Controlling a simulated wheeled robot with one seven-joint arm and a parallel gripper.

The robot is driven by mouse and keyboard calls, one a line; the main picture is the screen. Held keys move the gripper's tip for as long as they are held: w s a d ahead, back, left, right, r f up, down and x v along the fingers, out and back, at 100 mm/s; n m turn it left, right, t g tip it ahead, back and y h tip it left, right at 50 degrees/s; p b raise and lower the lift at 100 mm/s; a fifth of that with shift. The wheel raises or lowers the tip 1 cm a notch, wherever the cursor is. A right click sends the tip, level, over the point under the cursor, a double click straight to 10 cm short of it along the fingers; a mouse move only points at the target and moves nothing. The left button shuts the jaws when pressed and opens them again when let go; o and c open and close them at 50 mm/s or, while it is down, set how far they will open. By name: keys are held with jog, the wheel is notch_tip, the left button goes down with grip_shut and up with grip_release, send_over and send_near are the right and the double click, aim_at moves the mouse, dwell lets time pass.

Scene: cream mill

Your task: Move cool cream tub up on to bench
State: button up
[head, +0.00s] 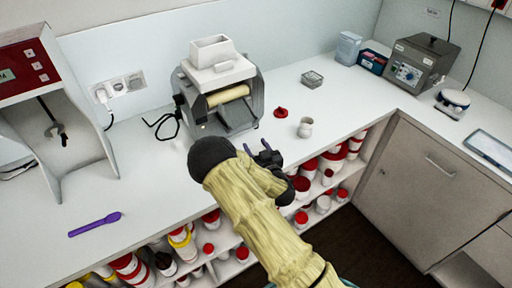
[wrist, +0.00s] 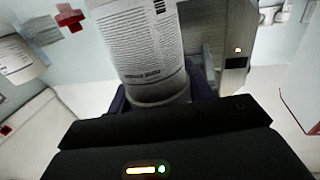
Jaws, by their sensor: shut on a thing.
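In the wrist view a pale tub (wrist: 150,50) with a printed label and a barcode stands between the dark fingers of my gripper (wrist: 160,95). The gripper is shut on it. The label is too blurred to read, and the tub's top is cut off by the picture edge. In the head view my gripper (head: 267,153) is at the front edge of the white bench (head: 345,100), in front of the mill. I cannot make out the held tub there; my yellow-sleeved arm and gripper hide that spot.
The roller mill (head: 230,95) stands behind my gripper. A small pale jar (head: 305,127) and a red piece (head: 280,112) are on the bench nearby. Shelves below hold several red-lidded containers. Bench right of the jar is clear.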

jog(key=shift+f, duration=0.2)
jog(key=shift+f, duration=0.2)
jog(key=o, duration=0.9)
jog(key=shift+o, duration=0.5)
jog(key=shift+w, duration=0.15)
